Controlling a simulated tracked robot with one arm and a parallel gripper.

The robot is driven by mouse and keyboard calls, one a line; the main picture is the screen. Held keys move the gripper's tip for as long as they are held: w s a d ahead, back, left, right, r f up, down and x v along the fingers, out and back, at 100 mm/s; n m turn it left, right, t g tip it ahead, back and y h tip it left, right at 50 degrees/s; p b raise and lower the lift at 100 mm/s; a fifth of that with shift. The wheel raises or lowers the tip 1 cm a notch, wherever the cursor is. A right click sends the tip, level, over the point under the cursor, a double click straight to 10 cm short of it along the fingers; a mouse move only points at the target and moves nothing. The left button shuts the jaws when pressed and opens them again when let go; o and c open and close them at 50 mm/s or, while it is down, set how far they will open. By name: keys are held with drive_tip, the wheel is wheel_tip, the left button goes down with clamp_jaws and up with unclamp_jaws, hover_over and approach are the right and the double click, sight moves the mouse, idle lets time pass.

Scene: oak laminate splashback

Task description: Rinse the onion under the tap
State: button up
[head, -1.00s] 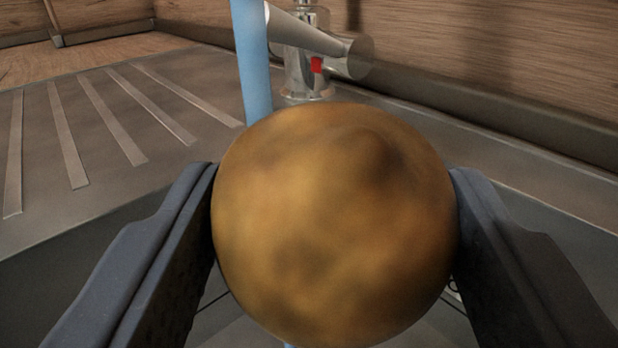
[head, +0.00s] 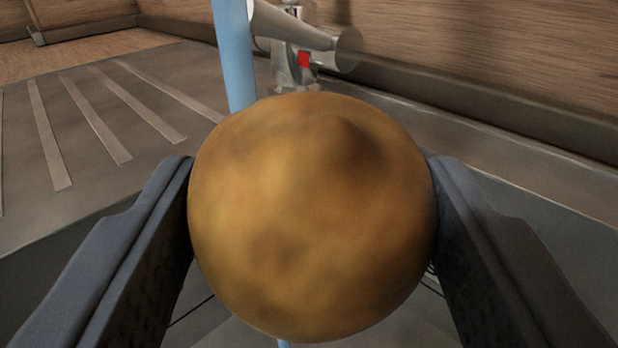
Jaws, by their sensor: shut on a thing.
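The onion (head: 312,220) is a round, brown-gold ball in the middle of the head view. My gripper (head: 312,215) is shut on it, with one dark finger on its left side and one on its right. The onion is held over the sink basin (head: 545,200). The metal tap (head: 292,50) with a red mark stands behind it. A blue column of water (head: 233,55) comes down from the tap and passes behind the onion's upper left; a bit of blue shows below the onion. I cannot tell whether the water touches the onion.
A grooved metal drainboard (head: 110,110) lies to the left of the basin. The wood splashback (head: 480,60) rises behind the tap and to the right. A wooden surface (head: 90,55) shows at the far left.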

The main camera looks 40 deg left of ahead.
drive_tip(key=shift+d, duration=0.2)
drive_tip(key=shift+a, duration=0.15)
drive_tip(key=shift+a, duration=0.5)
drive_tip(key=shift+d, duration=0.15)
drive_tip(key=shift+d+p, duration=0.45)
drive_tip(key=shift+p, duration=0.1)
drive_tip(key=shift+s, duration=0.15)
drive_tip(key=s+b, duration=0.1)
drive_tip(key=s, duration=0.6)
drive_tip(key=shift+s+d+b, duration=0.35)
drive_tip(key=shift+d, duration=0.05)
idle(0.4)
